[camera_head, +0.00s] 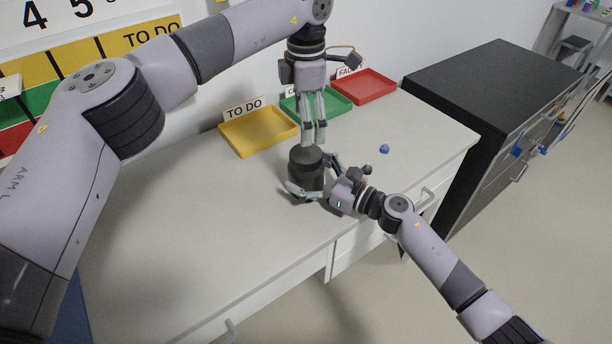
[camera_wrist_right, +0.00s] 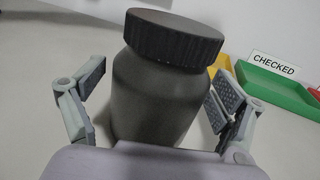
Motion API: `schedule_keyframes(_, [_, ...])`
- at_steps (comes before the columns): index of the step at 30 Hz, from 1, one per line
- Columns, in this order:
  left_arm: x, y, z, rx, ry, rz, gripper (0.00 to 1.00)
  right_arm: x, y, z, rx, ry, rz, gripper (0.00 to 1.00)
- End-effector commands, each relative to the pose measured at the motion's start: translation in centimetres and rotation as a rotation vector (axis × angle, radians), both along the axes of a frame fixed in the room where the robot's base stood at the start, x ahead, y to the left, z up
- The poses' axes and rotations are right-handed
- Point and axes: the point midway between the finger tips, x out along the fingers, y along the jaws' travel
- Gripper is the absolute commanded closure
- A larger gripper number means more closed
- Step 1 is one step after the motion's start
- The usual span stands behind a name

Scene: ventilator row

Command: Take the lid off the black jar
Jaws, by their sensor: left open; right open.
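The black jar (camera_head: 305,181) stands upright on the white worktop, and its ribbed lid (camera_head: 306,154) sits on top. In the right wrist view the jar body (camera_wrist_right: 152,105) fills the middle, with the wider lid (camera_wrist_right: 174,38) on it. My right gripper (camera_head: 311,177) is open, with one finger on either side of the jar body; gaps show between the fingers and the jar in the right wrist view (camera_wrist_right: 160,100). My left gripper (camera_head: 314,142) points down just above the lid, open with its fingers close together. I cannot tell whether its fingertips touch the lid.
A yellow tray (camera_head: 258,143) marked TO DO, a green tray (camera_head: 330,114) and a red tray (camera_head: 366,98) stand along the wall. A small blue object (camera_head: 384,149) lies right of the jar. A dark cabinet (camera_head: 490,75) stands at the right. The worktop's left part is clear.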

Motion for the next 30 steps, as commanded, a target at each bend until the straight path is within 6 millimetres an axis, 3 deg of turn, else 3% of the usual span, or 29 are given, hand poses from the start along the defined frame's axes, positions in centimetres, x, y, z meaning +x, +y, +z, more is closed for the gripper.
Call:
schedule_keyframes(5, [-0.01, -0.01, 0.00, 0.000, 0.000, 0.000, 0.18, -0.02, -0.01, -0.01, 0.001, 0.001, 0.000, 0.15])
schedule_keyframes(30, [0.00, -0.01, 0.00, 0.000, 0.000, 0.000, 0.18, -0.03, -0.04, -0.02, 0.001, 0.001, 0.000, 0.71])
